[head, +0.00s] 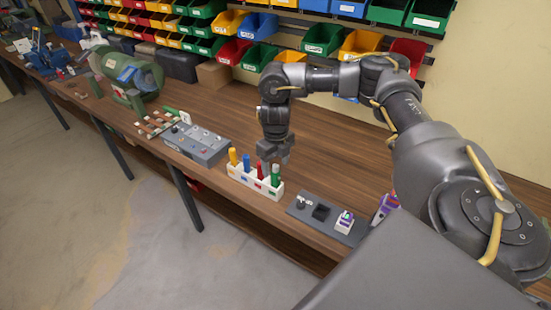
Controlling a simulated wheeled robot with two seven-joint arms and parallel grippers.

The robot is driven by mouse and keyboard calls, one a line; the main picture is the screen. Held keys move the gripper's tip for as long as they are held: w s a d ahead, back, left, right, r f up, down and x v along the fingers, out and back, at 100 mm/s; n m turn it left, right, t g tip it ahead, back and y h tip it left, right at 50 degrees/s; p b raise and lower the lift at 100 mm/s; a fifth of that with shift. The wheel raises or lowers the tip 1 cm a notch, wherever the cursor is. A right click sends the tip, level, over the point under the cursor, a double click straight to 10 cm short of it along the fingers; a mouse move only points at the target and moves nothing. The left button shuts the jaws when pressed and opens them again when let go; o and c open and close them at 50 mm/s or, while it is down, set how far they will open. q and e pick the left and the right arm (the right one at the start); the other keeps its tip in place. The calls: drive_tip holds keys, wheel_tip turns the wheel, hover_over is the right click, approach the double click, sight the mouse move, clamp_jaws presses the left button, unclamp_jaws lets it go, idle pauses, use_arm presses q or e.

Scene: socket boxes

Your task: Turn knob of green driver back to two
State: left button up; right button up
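The green driver (275,176) stands upright at the right end of a white holder (253,184). A yellow driver (233,156), a blue driver (246,162) and a red driver (261,170) stand in the same holder to its left. My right gripper (277,163) points down just above and behind the green and red drivers. Its fingers are small and dark here, so I cannot tell their opening or whether they touch the green driver. The knob's number marks are too small to read. My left gripper is not in view.
A grey box with buttons (197,144) stands left of the holder. A dark panel with sockets (326,218) lies to its right, near the bench's front edge. A green bench grinder (130,76) is further left. Coloured bins hang behind. The bench behind the holder is clear.

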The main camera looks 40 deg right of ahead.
drive_tip(key=c, duration=1.1)
drive_tip(key=shift+n, duration=0.8)
drive_tip(key=shift+c, duration=0.2)
drive_tip(key=n, duration=0.2)
drive_tip(key=shift+r+n, duration=0.1)
drive_tip(key=shift+n, duration=1)
drive_tip(key=shift+n, duration=0.8)
drive_tip(key=n, duration=0.4)
